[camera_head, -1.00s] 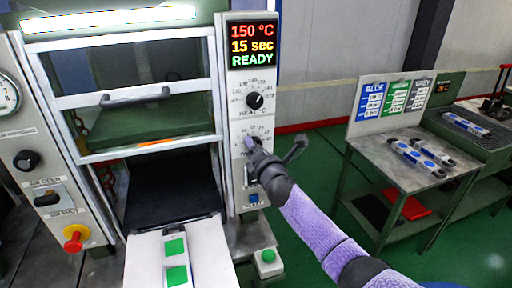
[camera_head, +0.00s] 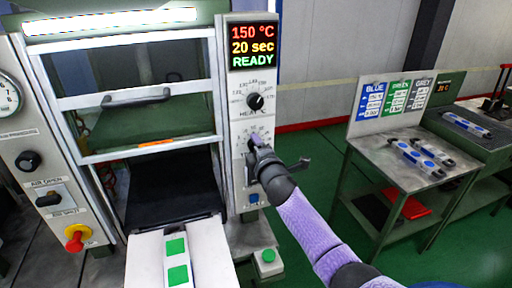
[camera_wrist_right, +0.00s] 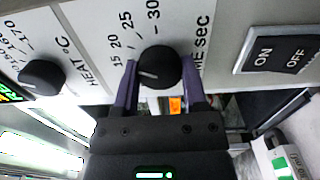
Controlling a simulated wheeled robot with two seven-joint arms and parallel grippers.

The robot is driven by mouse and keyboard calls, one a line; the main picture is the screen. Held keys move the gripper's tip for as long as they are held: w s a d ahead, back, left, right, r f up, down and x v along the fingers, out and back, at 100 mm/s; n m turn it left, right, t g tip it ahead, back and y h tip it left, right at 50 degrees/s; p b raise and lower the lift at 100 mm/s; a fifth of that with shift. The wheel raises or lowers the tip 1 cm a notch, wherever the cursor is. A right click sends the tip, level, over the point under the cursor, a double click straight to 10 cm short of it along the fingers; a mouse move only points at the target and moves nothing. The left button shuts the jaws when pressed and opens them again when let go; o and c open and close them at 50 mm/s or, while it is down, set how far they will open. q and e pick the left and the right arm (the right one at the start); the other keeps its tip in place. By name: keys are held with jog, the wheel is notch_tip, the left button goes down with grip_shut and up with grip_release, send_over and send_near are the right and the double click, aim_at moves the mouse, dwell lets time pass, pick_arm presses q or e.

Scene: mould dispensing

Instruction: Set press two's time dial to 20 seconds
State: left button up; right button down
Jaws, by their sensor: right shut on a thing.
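The press's display (camera_head: 253,47) reads 150 °C, 20 sec and READY. The heat dial (camera_head: 255,101) sits below it and also shows in the right wrist view (camera_wrist_right: 42,78). Below that is the time dial (camera_wrist_right: 160,66), a black knob with 15, 20, 25 and 30 printed around it; in the head view my gripper mostly hides it. My right gripper (camera_wrist_right: 160,85) is shut on the time dial, one finger on each side; it also shows in the head view (camera_head: 256,146). My left gripper is not in view.
An ON/OFF switch (camera_wrist_right: 280,50) is beside the time dial in the wrist view. A bench (camera_head: 455,165) with blue-marked parts stands at the right. A white piece with green squares (camera_head: 176,262) lies before the press opening. A red-and-yellow button (camera_head: 76,238) is at the left.

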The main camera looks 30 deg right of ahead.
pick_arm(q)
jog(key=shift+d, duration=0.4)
pick_arm(e)
jog(key=shift+c, duration=0.7)
grip_release()
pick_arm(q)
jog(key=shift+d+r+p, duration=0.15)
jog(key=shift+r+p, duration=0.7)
pick_arm(e)
jog(key=v, duration=1)
